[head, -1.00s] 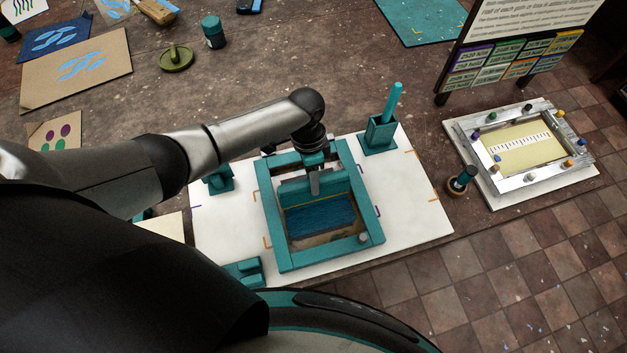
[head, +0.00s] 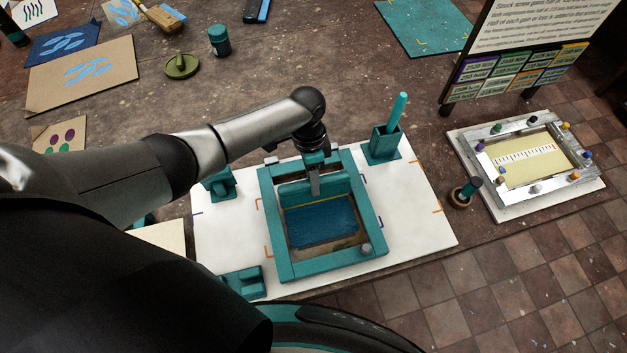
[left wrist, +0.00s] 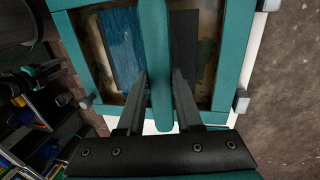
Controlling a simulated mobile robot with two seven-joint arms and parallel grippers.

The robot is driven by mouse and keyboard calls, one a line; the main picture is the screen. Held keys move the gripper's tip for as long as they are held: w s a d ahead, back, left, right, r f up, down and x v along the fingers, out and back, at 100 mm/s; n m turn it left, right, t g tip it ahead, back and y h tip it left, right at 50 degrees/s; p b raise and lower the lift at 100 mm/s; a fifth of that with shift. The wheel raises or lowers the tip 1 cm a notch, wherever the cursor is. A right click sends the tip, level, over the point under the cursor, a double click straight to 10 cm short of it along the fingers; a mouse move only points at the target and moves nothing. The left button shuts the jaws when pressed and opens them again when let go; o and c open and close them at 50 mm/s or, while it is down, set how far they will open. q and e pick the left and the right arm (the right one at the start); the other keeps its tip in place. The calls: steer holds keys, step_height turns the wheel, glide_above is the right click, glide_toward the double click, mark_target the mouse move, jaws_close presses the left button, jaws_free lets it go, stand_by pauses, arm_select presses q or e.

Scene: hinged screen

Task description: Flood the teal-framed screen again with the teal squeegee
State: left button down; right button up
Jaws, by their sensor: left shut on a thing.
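The teal-framed screen (head: 272,245) lies over a white board, with dark blue ink (head: 320,222) on the nearer part of its mesh. The teal squeegee (head: 338,190) stands across the mesh towards the far end, beyond the ink. My left gripper (head: 314,188) reaches down over the far frame bar and is shut on the squeegee. In the left wrist view, the squeegee's teal handle (left wrist: 155,60) runs between the two fingers (left wrist: 160,105), with blue ink showing to its left. The squeegee's lower edge is hard to see. My right gripper is out of view.
A teal holder (head: 383,146) with a teal stick stands behind the screen's right side. Teal hinge blocks (head: 243,282) sit on the white board (head: 425,215). A silver-framed screen (head: 485,183) and a small round pot (head: 464,193) are to the right. The sign board stands behind.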

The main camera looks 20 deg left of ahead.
arm_select(q)
steer(key=shift+w+a, duration=0.15)
steer(key=shift+w+a+b, duration=0.4)
steer(key=shift+w, duration=0.25)
steer(key=shift+w+a+b, duration=0.35)
steer(key=shift+w+a, duration=0.05)
steer(key=shift+w, duration=0.2)
steer(key=shift+w, duration=0.1)
steer(key=shift+w+a+b, duration=0.45)
steer(key=shift+w, duration=0.1)
steer(key=p+v, duration=0.2)
steer(key=v, duration=0.1)
steer(key=p+v, duration=0.1)
steer(key=v, duration=0.1)
steer(key=shift+s+d+p, duration=0.35)
steer(key=shift+s, duration=0.15)
